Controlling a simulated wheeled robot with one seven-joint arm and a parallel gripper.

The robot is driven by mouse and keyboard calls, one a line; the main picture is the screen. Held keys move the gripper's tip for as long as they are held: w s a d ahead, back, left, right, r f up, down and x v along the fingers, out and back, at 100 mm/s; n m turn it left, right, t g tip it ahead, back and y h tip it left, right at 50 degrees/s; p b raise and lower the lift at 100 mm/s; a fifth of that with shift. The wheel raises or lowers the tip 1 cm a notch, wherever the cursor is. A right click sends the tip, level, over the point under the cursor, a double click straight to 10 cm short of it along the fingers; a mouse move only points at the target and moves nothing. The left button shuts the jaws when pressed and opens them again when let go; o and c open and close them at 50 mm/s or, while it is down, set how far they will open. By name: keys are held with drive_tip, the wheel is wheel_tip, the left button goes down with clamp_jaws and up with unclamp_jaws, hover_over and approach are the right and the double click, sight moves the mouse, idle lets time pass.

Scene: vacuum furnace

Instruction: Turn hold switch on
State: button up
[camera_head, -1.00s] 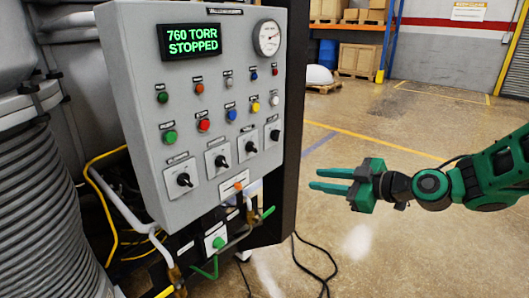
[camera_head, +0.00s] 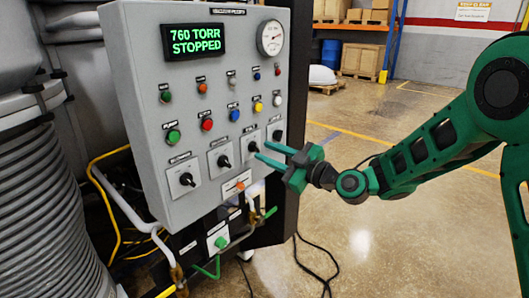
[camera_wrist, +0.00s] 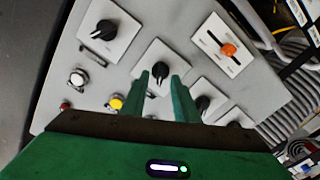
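A grey control panel (camera_head: 150,110) carries a row of black rotary switches on white plates. Their labels are too small to read, so I cannot tell which is the hold switch. The row holds a leftmost knob (camera_head: 186,179), a second knob (camera_head: 223,161), a third knob (camera_head: 253,147) and a rightmost knob (camera_head: 277,135). My gripper (camera_head: 261,149) is open and empty, its fingers pointing at the third knob. In the wrist view, this knob (camera_wrist: 158,70) appears just beyond and between the fingertips (camera_wrist: 160,82); contact is not clear.
The display (camera_head: 194,41) reads 760 TORR STOPPED. Coloured buttons sit above the knobs, including a yellow one (camera_head: 257,107). An orange-handled slide switch (camera_wrist: 228,50) is below the row. Pipes and a green valve handle (camera_head: 208,268) lie under the panel.

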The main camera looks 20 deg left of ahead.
drive_tip(key=shift+x, duration=1.15)
clamp_jaws()
